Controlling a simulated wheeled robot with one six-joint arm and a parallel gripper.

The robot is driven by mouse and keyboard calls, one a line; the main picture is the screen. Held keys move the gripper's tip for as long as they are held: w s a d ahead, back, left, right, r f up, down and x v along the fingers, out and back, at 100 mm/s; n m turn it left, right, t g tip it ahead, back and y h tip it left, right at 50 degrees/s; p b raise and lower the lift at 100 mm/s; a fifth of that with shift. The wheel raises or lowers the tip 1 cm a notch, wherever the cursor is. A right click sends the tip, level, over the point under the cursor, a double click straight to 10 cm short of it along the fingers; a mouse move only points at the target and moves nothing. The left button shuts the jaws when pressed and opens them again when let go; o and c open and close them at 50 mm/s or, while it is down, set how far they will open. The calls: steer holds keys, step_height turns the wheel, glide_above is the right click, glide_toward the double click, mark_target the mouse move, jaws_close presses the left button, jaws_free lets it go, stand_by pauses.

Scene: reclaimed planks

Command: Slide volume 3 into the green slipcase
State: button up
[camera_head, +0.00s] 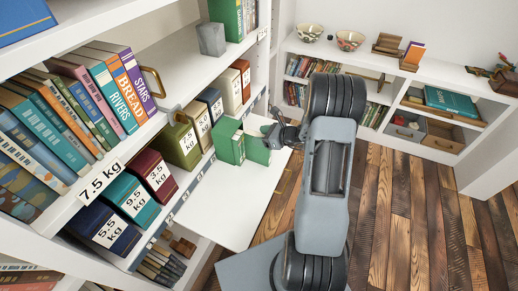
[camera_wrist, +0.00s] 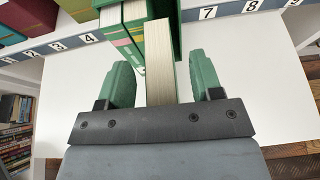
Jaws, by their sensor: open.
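The green slipcase (camera_head: 229,141) stands on the white pull-out board, with green-covered books in it; its right wall (camera_wrist: 178,22) and the books (camera_wrist: 112,20) show at the top of the wrist view. A green book (camera_head: 258,150), which I take for volume 3, sticks out toward my gripper. In the wrist view its cream page block (camera_wrist: 158,65) lines up with the slipcase's right part; how deep it sits inside, and its number, I cannot tell. My gripper (camera_wrist: 163,82) is open, its green-padded fingers either side of the book with gaps. It also shows in the head view (camera_head: 283,136).
The white board (camera_head: 225,205) is otherwise clear. Numbered shelf-edge labels (camera_wrist: 60,45) run behind it. Weight-marked boxes, such as the olive one (camera_head: 178,145), line the shelf at left. Book rows (camera_head: 75,95) fill the shelf above. Wooden floor (camera_head: 400,200) lies open at right.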

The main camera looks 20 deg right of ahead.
steer(key=shift+c, duration=0.3)
jaws_close()
stand_by(0.3)
